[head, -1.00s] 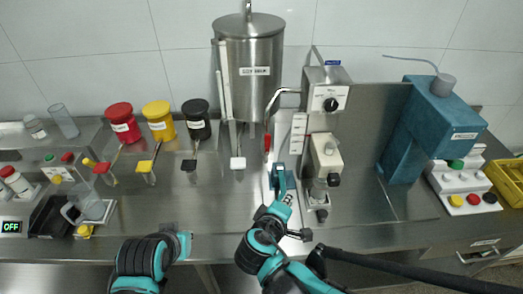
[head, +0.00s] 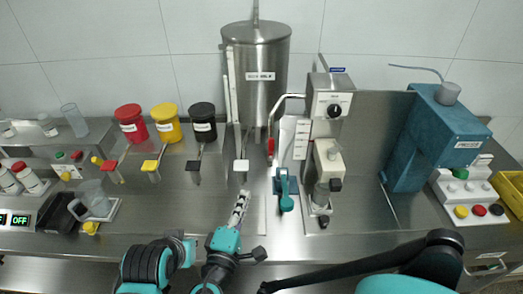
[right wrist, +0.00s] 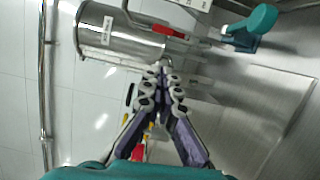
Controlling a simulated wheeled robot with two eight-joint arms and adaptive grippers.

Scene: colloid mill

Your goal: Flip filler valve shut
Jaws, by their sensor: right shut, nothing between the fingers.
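The filler valve's red lever (head: 271,147) hangs downward beside the lower right of the steel tank (head: 262,85). In the right wrist view the red lever (right wrist: 170,31) lies beyond and above my fingertips, with a clear gap. My right gripper (head: 244,194) is shut and empty over the counter, below and left of the lever in the head view. Its closed fingers (right wrist: 163,68) fill the middle of the wrist view and hide part of what is behind them. My left gripper's fingers are not in view.
A teal-handled device (head: 285,190) stands on the counter just right of my right gripper. A white-and-grey machine (head: 326,150) is farther right. Red (head: 131,122), yellow (head: 166,122) and black (head: 202,121) canisters stand left of the tank. The counter front is mostly clear.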

